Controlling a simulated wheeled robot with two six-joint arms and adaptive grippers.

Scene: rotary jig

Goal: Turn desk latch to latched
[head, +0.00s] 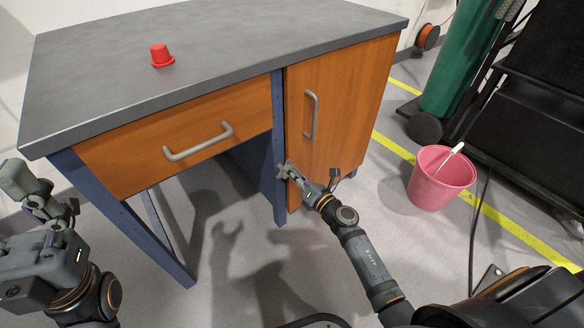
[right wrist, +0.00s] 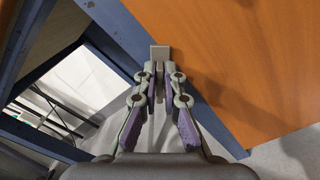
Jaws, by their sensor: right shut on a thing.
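The desk latch is a small pale grey piece on the blue post beside the cabinet door. It shows in the right wrist view (right wrist: 160,52) at the tips of my fingers, and its far end looks square-on there. In the head view my right gripper (head: 291,172) covers most of the latch. My right gripper is shut on the latch, with its fingers (right wrist: 159,80) close together on it. The latch's exact angle is hard to tell. My left gripper (head: 42,200) is at the far left, away from the desk front, and its fingers are unclear.
The desk (head: 225,45) has an orange drawer (head: 120,165) and an orange cabinet door (head: 350,100), both looking closed. A red cup-like piece (head: 162,56) stands on top. A pink bucket (head: 437,182) stands on the floor to the right. The space under the drawer is open.

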